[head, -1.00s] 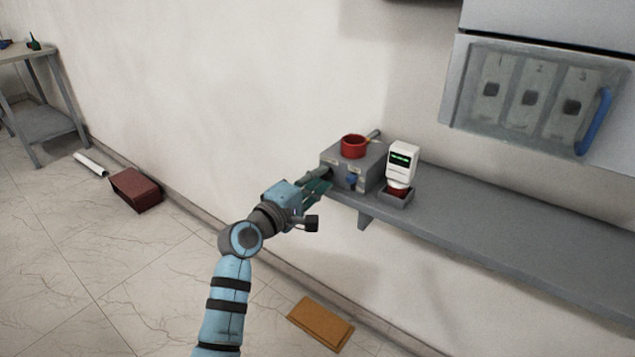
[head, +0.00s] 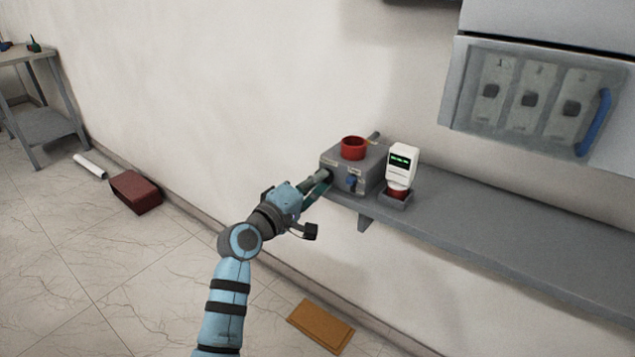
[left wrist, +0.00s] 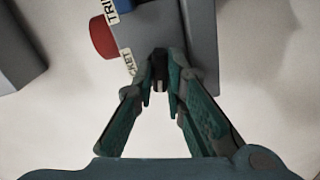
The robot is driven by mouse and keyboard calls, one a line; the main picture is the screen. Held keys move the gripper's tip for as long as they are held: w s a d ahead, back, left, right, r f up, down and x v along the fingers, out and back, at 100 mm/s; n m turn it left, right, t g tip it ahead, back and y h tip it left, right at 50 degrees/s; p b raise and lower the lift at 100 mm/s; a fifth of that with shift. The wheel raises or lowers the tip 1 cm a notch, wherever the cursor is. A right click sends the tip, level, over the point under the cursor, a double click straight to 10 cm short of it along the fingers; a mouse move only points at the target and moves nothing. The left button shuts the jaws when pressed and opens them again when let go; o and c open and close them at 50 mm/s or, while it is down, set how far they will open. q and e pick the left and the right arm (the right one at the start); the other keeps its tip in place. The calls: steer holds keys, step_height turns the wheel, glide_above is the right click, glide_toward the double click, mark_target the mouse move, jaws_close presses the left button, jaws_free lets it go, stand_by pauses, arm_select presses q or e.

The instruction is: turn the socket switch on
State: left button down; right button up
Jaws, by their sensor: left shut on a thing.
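A grey box (head: 345,165) stands on the wall shelf, with a red ring-like part (head: 353,148) on top and a blue knob (head: 351,183) on its front. My left gripper (head: 324,180) is at the box's left front. In the left wrist view my left gripper (left wrist: 160,82) has its fingertips closed around a small dark knob (left wrist: 160,72) with a pale mark. A label beside it partly reads "CKET", so this looks like the socket switch. The fingers hide part of the knob, and its exact setting cannot be told. My right gripper is not in view.
A white device with a green display (head: 402,165) stands just right of the box. The grey shelf (head: 500,232) is clear further right. A wall cabinet with a blue handle (head: 594,121) hangs above. A brown-red box (head: 135,192) lies on the floor.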

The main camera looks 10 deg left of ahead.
arm_select(q)
steer(key=shift+f+m+b, duration=0.1)
steer(key=shift+m+b, duration=2.15)
steer(key=shift+m, duration=5.45)
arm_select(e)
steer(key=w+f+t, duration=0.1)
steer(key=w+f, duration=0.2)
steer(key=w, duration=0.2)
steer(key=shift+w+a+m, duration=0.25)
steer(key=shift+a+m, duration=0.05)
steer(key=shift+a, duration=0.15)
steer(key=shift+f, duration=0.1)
